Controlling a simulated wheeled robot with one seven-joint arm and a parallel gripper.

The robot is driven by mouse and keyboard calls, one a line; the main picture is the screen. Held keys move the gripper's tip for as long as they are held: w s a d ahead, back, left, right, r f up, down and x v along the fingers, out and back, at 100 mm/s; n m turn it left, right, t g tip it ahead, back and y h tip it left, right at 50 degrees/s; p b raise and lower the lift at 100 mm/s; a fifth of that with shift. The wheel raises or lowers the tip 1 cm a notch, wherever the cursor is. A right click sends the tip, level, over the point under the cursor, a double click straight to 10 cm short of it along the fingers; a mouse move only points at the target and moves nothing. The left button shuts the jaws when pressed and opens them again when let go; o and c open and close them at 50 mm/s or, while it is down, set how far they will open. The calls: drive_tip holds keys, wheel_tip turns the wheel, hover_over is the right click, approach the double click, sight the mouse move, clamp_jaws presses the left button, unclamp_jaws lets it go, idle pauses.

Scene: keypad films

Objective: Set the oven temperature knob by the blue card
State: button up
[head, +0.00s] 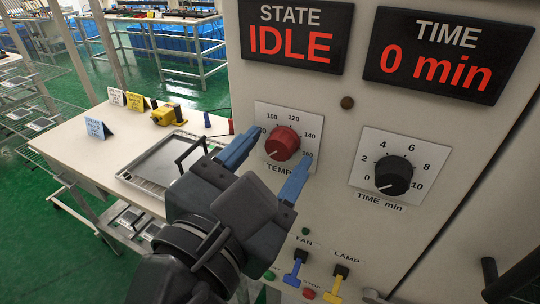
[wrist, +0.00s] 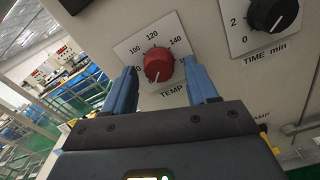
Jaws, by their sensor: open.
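The red temperature knob (head: 282,141) sits on a white dial plate marked from about 100 up to 160, with TEMP below. Its white pointer line points to the lower left. My gripper (head: 268,155) is open, with one blue finger on each side of the knob. In the wrist view the knob (wrist: 158,64) shows between and beyond the fingertips, and contact cannot be seen. The blue card (head: 97,130) stands on the white table at the left; its writing is too small to read.
The black time knob (head: 393,175) is right of the red knob. Displays read IDLE (head: 291,41) and 0 min (head: 436,67). Blue FAN (head: 295,267) and yellow LAMP (head: 339,279) switches sit below. A tray (head: 150,178), yellow card (head: 134,101) and white card (head: 116,97) are on the table.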

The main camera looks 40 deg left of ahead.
drive_tip(key=shift+c, duration=0.3)
drive_tip(key=c, duration=1)
